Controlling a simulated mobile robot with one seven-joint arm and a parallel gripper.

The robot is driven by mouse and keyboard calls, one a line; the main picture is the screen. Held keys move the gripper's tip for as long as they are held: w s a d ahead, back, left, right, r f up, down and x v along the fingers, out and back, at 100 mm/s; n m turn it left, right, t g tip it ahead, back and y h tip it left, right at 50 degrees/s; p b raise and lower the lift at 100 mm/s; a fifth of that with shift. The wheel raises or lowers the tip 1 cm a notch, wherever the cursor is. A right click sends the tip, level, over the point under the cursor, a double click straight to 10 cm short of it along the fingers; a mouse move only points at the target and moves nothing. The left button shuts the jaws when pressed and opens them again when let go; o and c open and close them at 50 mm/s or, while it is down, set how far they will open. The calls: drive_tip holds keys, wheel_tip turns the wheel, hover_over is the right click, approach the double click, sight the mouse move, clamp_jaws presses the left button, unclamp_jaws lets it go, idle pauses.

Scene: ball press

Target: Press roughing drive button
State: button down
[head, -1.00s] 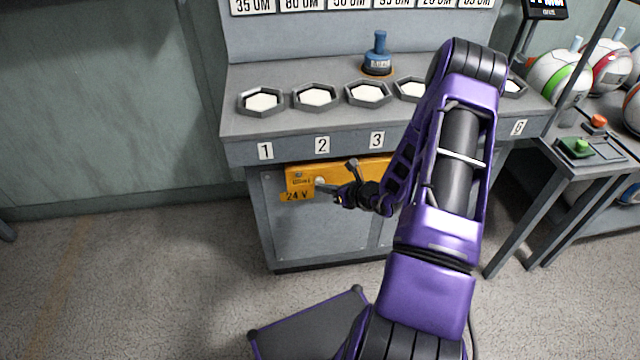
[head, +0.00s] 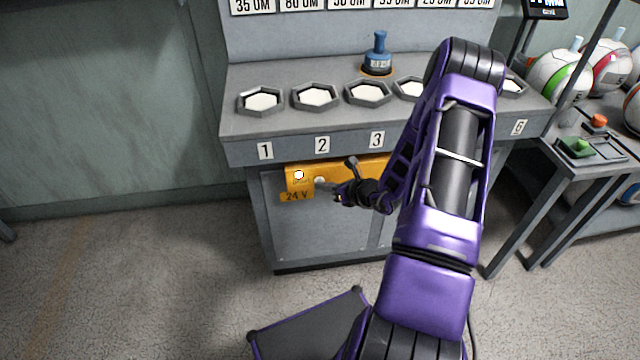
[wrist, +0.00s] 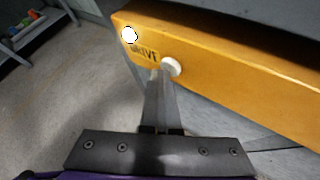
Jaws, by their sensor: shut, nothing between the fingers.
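A yellow box (head: 345,172) is on the front of the grey bench, below the numbers, with a "24 V" tag at its lower left. A round white button (head: 320,181) is on its front, and it also shows in the wrist view (wrist: 172,66). Left of it a small round lamp (head: 299,175) glows white; it is bright in the wrist view (wrist: 129,35) too, above a small label that I cannot read surely. My gripper (head: 333,188) is shut and empty. Its fingertips (wrist: 160,72) are right beside the button; I cannot tell whether they touch it.
The bench top (head: 240,122) carries a row of hexagonal trays and a blue stamp-like tool (head: 378,55). At right, a side table (head: 600,165) holds a green button (head: 580,146) and a red one (head: 597,121), with balls behind. Floor at left is clear.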

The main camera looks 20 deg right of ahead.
drive_tip(key=shift+s+a+r, duration=0.1)
drive_tip(key=shift+s, duration=0.1)
drive_tip(key=s+a, duration=0.1)
drive_tip(key=s, duration=0.5)
drive_tip(key=shift+a, duration=0.35)
idle(0.4)
